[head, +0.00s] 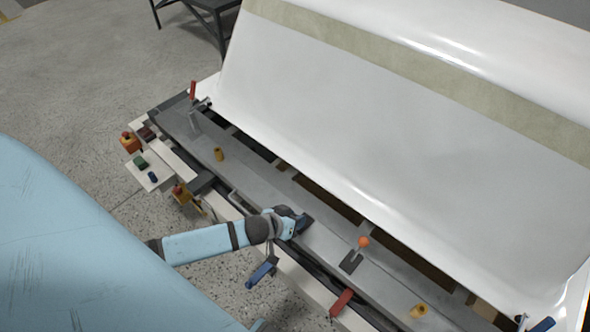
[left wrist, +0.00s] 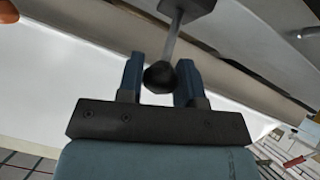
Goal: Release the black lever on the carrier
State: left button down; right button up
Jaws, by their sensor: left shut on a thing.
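The carrier (head: 245,177) is a long grey metal frame running diagonally below the white shell. My left gripper (head: 302,222) is at its middle, reaching in from the left. In the left wrist view, the black ball knob of the lever (left wrist: 159,77) sits between the two blue fingers of my left gripper (left wrist: 160,74), which is shut on it. The lever's grey rod runs up from the knob to a dark mount (left wrist: 190,5). In the head view, my gripper hides the lever. My right gripper is not in view.
The large white bathtub shell (head: 390,130) rises behind the carrier. An orange-knobbed lever (head: 358,252), a red handle (head: 341,302), a blue handle (head: 260,273) and yellow parts (head: 218,154) are along the frame. Speckled floor (head: 90,90) is open at upper left.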

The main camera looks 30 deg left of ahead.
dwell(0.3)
pick_arm(q)
jog(key=c, duration=0.8)
grip_release()
jog(key=p+v, duration=0.1)
jog(key=v, duration=1.3)
jog(key=shift+f, duration=0.1)
